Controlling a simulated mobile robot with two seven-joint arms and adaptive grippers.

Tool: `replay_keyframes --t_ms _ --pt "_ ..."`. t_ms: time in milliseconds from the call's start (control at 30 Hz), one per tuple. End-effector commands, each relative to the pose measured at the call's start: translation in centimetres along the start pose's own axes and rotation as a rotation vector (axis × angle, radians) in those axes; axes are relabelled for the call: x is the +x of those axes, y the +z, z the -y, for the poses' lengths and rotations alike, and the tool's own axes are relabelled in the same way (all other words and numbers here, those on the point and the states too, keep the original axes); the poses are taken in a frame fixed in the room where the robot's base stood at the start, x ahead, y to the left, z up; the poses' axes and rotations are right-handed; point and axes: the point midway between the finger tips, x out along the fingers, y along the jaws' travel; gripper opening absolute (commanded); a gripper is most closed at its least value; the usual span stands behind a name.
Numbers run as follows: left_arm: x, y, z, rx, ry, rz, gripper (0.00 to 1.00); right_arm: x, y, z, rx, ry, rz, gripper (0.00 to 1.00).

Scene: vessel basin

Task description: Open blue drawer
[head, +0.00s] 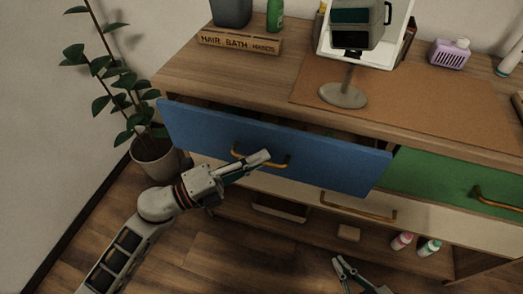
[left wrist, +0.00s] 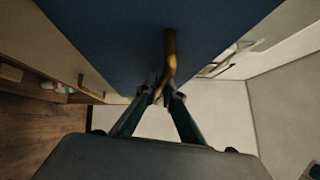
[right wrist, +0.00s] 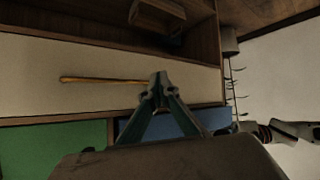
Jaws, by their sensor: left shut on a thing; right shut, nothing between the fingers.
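The blue drawer (head: 330,160) is in the upper left of the wooden cabinet. Its front stands out from the cabinet, with a dark gap behind its top edge. Its brass handle (head: 280,163) also shows in the left wrist view (left wrist: 169,50). My left gripper (head: 262,157) is shut on this handle; in the left wrist view its fingertips (left wrist: 163,92) close around the bar. My right gripper (head: 338,263) is low, in front of the lower shelf, away from the blue drawer. In the right wrist view its fingertips (right wrist: 159,82) meet with nothing between them.
A green drawer (head: 435,178) is beside the blue one, at the right. A cream drawer (head: 318,188) with a brass handle lies below. A potted plant (head: 152,160) stands close by on the left. A mirror (head: 345,95) and several toiletries stand on top.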

Motion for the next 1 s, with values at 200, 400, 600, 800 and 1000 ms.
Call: replay_keyframes --t_ms 200,400,600,800,1000 --pt "-3.7 -3.7 1.2 0.003 0.003 -0.002 0.0 -0.6 0.5 0.0 -0.005 0.001 0.016 0.0" --pt "-7.3 -7.3 1.9 0.0 0.003 -0.002 0.0 -0.6 0.7 -0.1 -0.007 0.004 0.019 0.0" --pt "-10.1 -10.1 2.6 -0.002 0.003 -0.001 0.0 -0.5 0.6 -0.2 -0.004 0.007 0.016 0.0" --pt "-11.9 -11.8 3.1 -0.001 0.002 0.0 0.0 -0.5 0.6 -0.2 -0.003 0.007 0.017 0.0" --pt "-12.6 -12.5 3.3 0.0 0.001 0.0 0.0 -0.5 0.7 -0.2 -0.003 0.007 0.018 0.0"
